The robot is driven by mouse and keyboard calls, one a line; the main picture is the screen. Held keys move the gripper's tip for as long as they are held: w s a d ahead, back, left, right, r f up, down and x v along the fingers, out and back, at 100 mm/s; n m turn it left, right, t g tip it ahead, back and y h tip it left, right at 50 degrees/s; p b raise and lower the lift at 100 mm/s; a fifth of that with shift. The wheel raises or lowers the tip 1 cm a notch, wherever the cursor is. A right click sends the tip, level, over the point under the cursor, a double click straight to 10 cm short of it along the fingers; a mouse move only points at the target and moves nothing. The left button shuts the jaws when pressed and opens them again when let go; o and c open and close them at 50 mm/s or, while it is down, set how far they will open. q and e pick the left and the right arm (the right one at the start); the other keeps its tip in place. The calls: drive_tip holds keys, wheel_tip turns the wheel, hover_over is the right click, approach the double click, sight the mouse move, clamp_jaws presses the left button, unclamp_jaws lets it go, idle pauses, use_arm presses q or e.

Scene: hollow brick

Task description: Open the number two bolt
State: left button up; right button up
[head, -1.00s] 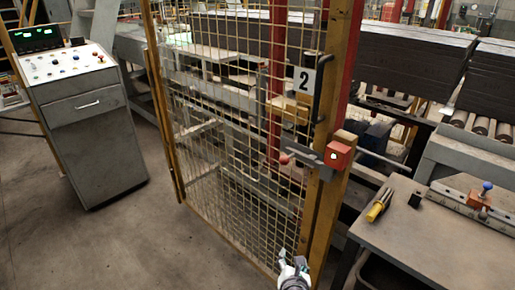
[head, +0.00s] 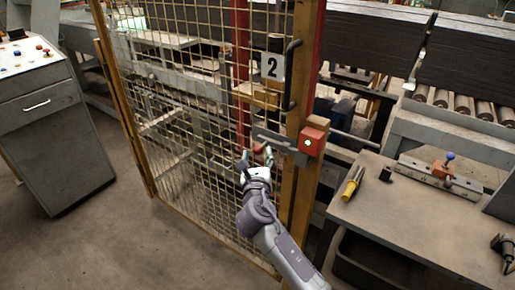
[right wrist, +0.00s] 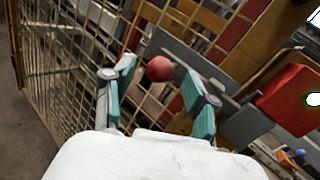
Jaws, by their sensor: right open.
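The number two plate (head: 271,66) hangs on a yellow mesh gate (head: 190,110). Below it is the bolt, a grey bar (head: 272,138) with a red ball knob (head: 259,148) at its left end and a red box (head: 313,141) on the post at its right. In the right wrist view the red knob (right wrist: 160,69) shows between and beyond the teal-padded fingers of my right gripper (right wrist: 160,98). My right gripper (head: 256,161) is open, just below the knob in the head view. I cannot tell whether it touches the knob. My left gripper is not in view.
A grey worktable (head: 400,215) with a yellow-handled tool (head: 352,184) stands right of the gate post. A control console (head: 50,120) stands at the left. A black vertical handle (head: 291,75) is on the gate above the bolt. The floor left of the gate is clear.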

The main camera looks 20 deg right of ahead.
sight(257, 153)
drive_tip(key=shift+x, duration=1.7)
drive_tip(key=shift+s, duration=0.1)
drive_tip(key=c, duration=1)
clamp_jaws()
drive_tip(key=shift+a, duration=0.1)
